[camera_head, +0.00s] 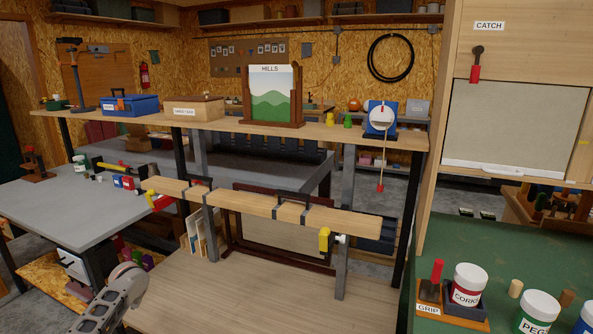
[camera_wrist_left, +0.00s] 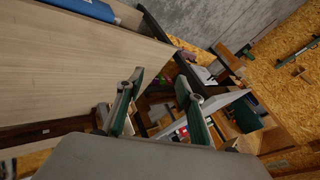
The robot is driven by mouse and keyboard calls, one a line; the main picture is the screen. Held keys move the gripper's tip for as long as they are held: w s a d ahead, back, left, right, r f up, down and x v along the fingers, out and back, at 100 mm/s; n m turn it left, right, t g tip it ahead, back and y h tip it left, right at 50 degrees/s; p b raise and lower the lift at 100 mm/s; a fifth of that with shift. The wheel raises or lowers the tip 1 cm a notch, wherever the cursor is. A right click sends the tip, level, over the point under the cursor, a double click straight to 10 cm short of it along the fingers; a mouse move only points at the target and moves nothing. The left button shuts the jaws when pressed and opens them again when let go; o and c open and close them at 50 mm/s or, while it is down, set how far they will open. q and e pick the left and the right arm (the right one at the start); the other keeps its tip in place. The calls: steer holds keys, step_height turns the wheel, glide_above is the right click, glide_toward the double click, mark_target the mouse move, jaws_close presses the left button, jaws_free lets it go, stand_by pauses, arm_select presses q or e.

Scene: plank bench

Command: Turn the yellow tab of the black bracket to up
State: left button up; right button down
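A yellow tab (camera_head: 324,239) hangs at the lower edge of the wooden plank (camera_head: 345,220), toward its right end, with a small white knob (camera_head: 341,239) beside it. Dark bracket-like straps (camera_head: 290,212) wrap the plank left of this tab. More dark straps (camera_head: 199,189) sit farther left. A yellow-and-red piece (camera_head: 155,200) is at the plank's left end. I cannot tell which bracket each yellow piece belongs to. My left gripper (camera_wrist_left: 158,82) is open and empty in the left wrist view, away from the tabs. My right gripper is not in view.
The pale bench top (camera_head: 230,295) below the plank is mostly clear. Grey posts (camera_head: 342,265) stand behind the plank. A shelf above holds a blue toolbox (camera_head: 130,104), a HILLS picture (camera_head: 275,92) and a dial (camera_head: 381,119). A green bench (camera_head: 450,230) with jars stands right.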

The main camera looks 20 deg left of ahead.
arm_select(q)
steer(key=s+d+f+m+t+h, duration=0.2)
steer(key=s+d+f+m, duration=0.1)
steer(key=d, duration=0.6)
steer(key=s+d+f+m+t+h, duration=0.1)
steer(key=s+d+f+m+t, duration=0.2)
steer(key=d, duration=0.5)
steer(key=s+d+f+m+t+h, duration=0.15)
steer(key=d+f+m, duration=0.25)
steer(key=d, duration=0.5)
steer(key=s+d+r+m+h, duration=0.1)
steer(key=s+d+h, duration=0.2)
steer(key=s+d, duration=0.45)
steer(key=s+d+m+h, duration=0.2)
steer(key=s+d, duration=0.2)
steer(key=d, duration=0.7)
steer(key=d+n+t, duration=0.1)
steer(key=d+n, duration=0.4)
steer(key=d, duration=0.8)
steer(key=shift+r+n+h, duration=0.3)
steer(key=shift+r+h, duration=0.05)
steer(key=shift+r, duration=0.1)
steer(key=shift+d+t, duration=0.1)
steer(key=shift+t, duration=0.15)
